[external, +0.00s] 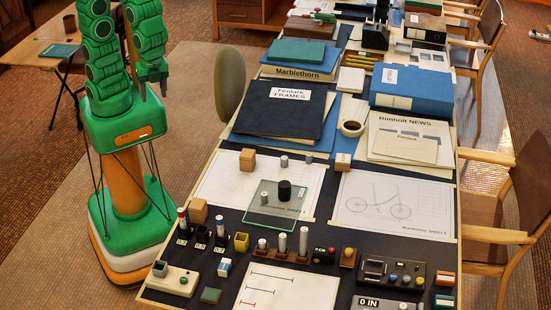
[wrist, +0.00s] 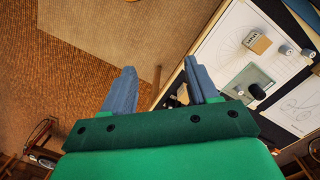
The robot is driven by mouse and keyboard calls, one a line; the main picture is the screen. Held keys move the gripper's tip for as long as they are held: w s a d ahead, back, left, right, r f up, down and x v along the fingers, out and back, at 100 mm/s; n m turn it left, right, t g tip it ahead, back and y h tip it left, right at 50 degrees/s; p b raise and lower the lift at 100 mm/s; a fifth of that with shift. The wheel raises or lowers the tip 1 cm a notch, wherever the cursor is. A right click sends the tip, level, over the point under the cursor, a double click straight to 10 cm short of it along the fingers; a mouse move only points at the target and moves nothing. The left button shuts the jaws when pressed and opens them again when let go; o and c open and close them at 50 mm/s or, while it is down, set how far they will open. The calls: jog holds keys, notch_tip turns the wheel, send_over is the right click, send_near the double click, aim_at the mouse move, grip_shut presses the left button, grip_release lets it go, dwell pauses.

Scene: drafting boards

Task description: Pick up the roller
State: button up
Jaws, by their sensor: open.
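Several small cylinders could be the roller, and I cannot tell which one is. A short black cylinder (external: 285,190) stands on a clear glass plate (external: 262,215) on the drafting board; it also shows in the wrist view (wrist: 257,91). A small grey cylinder (external: 264,198) is beside it on the plate. Two more small grey cylinders, a left one (external: 284,161) and a right one (external: 308,160), are behind the plate. My gripper (external: 153,91) is open and empty, left of the table and well away from them. Its two spread fingers show in the wrist view (wrist: 160,68).
Wooden blocks (external: 247,160) stand near the cylinders. Upright posts (external: 303,241), small boxes and a control panel (external: 392,274) crowd the front. Chairs (external: 508,205) stand right. The bicycle drawing sheet (external: 420,205) is mostly clear.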

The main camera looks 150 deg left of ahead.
jog(key=w+a+f, duration=0.4)
jog(key=w+a, duration=0.4)
jog(key=m+t, duration=0.1)
send_over(284, 157)
jog(key=f, duration=1.4)
jog(key=s+f, duration=0.1)
jog(key=f, duration=0.6)
jog(key=shift+a+f, duration=0.3)
jog(key=shift+a, duration=0.1)
jog(key=shift+w+d+f, duration=0.15)
jog(key=shift+w+f, duration=0.05)
jog(key=shift+f, duration=0.7)
jog(key=shift+w+d+f, duration=0.15)
jog(key=shift+w+f, duration=0.1)
jog(key=shift+f, duration=0.6)
jog(key=shift+w+d+f, duration=0.15)
jog(key=shift+w+f, duration=0.05)
jog(key=shift+f, duration=0.7)
jog(key=shift+c, duration=0.4)
grip_shut()
